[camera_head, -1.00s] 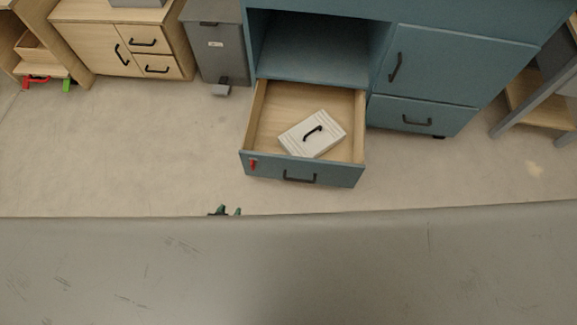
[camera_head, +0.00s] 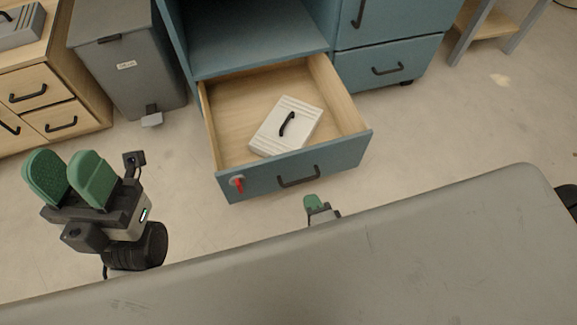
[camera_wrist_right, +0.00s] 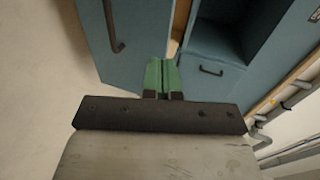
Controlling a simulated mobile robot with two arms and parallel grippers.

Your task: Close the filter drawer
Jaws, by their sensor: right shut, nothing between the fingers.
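The blue-fronted filter drawer (camera_head: 345,158) is pulled out below the cabinet's open compartment. A pale ribbed block with a black handle (camera_head: 286,125) lies inside. The drawer front has a black handle (camera_head: 298,178) and a red knob (camera_head: 238,183). My left gripper (camera_head: 68,172) is open and empty, left of the drawer and apart from it. My right gripper (camera_head: 313,202) shows only a green tip near the front, partly hidden. In the right wrist view, the right gripper (camera_wrist_right: 162,75) is shut and empty beside the blue drawer front (camera_wrist_right: 125,55); contact cannot be told.
The blue cabinet (camera_head: 395,50) stands behind the drawer. A grey pedal bin (camera_head: 125,75) and a wooden cabinet (camera_head: 65,115) stand to the left. A grey surface (camera_head: 330,275) fills the foreground. A grey-legged table (camera_head: 485,25) stands far right. The floor right of the drawer is clear.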

